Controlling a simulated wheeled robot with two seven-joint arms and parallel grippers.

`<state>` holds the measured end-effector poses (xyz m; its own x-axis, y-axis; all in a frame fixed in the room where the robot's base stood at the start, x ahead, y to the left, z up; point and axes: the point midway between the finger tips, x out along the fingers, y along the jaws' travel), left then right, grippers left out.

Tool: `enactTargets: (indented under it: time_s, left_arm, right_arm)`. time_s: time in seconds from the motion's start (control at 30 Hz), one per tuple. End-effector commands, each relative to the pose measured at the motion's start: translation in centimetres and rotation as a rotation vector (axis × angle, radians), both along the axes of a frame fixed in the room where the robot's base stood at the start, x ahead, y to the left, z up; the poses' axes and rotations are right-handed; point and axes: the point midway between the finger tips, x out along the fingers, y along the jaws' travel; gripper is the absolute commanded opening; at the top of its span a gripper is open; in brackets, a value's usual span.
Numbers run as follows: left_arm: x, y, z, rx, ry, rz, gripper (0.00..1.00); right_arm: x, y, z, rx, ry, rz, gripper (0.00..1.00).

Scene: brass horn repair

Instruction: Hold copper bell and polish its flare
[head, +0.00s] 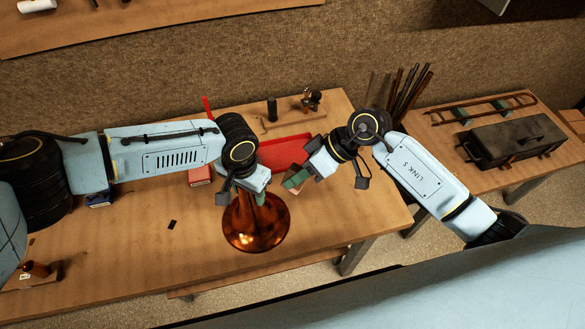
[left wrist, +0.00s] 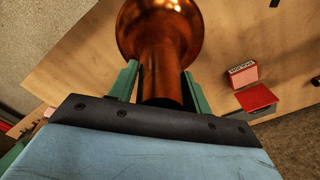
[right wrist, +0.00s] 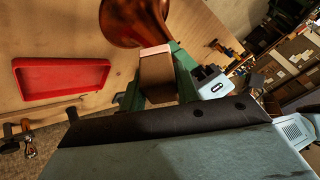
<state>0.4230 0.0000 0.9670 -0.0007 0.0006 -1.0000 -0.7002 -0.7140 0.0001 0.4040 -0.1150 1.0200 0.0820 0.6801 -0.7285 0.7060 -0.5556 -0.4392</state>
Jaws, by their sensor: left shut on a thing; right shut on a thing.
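The copper bell (head: 256,226) hangs flare down over the front part of the workbench in the head view. My left gripper (head: 257,190) is shut on its narrow stem; the stem (left wrist: 162,75) shows between the green fingers in the left wrist view. My right gripper (head: 298,182) is shut on a small tan and brown block (head: 291,172). In the right wrist view the block (right wrist: 157,72) sits between the green fingers, with the bell's flare (right wrist: 135,20) just beyond it. I cannot tell whether block and bell touch.
A red tray (head: 285,146) lies behind the grippers on the workbench (head: 150,255). A red box (head: 200,176) sits left of the bell. A side table at right holds a dark toolbox (head: 515,140). The bench's front left is mostly clear.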

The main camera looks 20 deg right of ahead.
Motion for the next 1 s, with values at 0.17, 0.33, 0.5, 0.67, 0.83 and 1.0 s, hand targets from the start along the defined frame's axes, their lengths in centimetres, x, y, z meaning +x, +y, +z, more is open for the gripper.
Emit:
enactTargets:
  time_s: [0.17,0.33,0.5,0.67,0.83,1.0]
  left_arm:
    - [0.0,0.0,0.0,0.000,-0.001,0.000,0.15]
    - [0.0,0.0,0.0,0.000,-0.001,0.000,0.15]
    - [0.0,0.0,0.0,0.000,-0.001,0.000,0.15]
    - [0.0,0.0,0.0,-0.001,-0.001,0.000,0.15]
    - [0.0,0.0,0.0,-0.001,-0.001,0.000,0.15]
    - [0.0,0.0,0.0,-0.001,-0.001,0.000,0.15]
  right_arm:
    - [1.8,-1.2,-6.5,0.077,0.032,-0.261,0.13]
    - [1.9,-2.1,-10.4,0.111,0.031,-0.388,0.13]
    - [1.8,-2.3,-12.0,0.126,0.027,-0.430,0.13]
    - [1.8,-1.7,-13.0,0.127,0.027,-0.432,0.13]
    - [1.8,-0.6,-14.4,0.127,0.027,-0.430,0.13]
    - [1.8,0.2,-15.5,0.128,0.025,-0.429,0.13]
